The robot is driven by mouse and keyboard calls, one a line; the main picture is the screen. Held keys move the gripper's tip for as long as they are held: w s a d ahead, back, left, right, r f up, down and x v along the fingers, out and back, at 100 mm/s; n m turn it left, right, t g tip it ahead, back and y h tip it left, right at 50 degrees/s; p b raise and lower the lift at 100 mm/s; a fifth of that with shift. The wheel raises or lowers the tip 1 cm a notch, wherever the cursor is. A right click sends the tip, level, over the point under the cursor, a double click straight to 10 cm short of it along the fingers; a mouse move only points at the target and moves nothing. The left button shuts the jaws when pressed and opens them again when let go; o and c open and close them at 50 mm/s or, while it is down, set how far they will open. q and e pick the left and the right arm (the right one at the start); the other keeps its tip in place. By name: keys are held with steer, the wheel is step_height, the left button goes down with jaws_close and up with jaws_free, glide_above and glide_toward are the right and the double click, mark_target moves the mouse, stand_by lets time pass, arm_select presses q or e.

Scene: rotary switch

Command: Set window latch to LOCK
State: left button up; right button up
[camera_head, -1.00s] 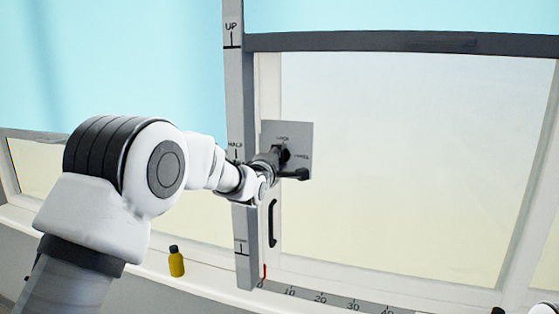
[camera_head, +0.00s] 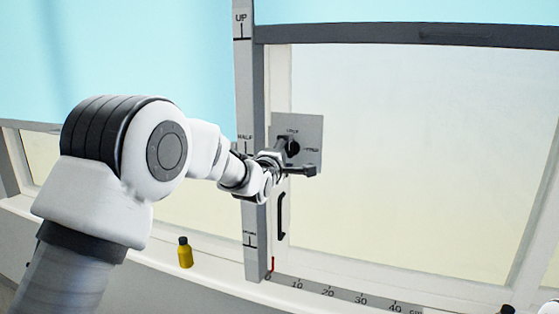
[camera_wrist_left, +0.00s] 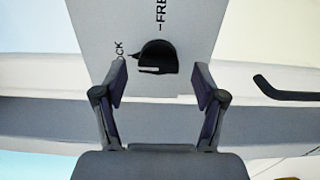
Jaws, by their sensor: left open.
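The window latch is a dark round knob (camera_head: 292,147) on a grey square plate (camera_head: 311,128), with LOCK lettered above it and FREE to its right in the head view. In the left wrist view the knob (camera_wrist_left: 157,55) carries a short white mark on its lower left part. There the LOCK lettering is at the knob's left, partly hidden by a finger, and FREE is above. My left gripper (camera_wrist_left: 160,85) is open, its fingers either side of and short of the knob, with nothing between them. My right gripper is not in view.
A black handle (camera_head: 281,216) is on the window frame below the plate. A grey upright scale (camera_head: 254,232) marked UP and HALF stands left of the latch. A yellow bottle (camera_head: 185,254) stands on the sill, and a ruler strip (camera_head: 340,295) runs along it.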

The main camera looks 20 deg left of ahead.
arm_select(q)
steer(key=s, duration=1)
steer(key=shift+a, duration=0.15)
steer(key=shift+s, duration=0.1)
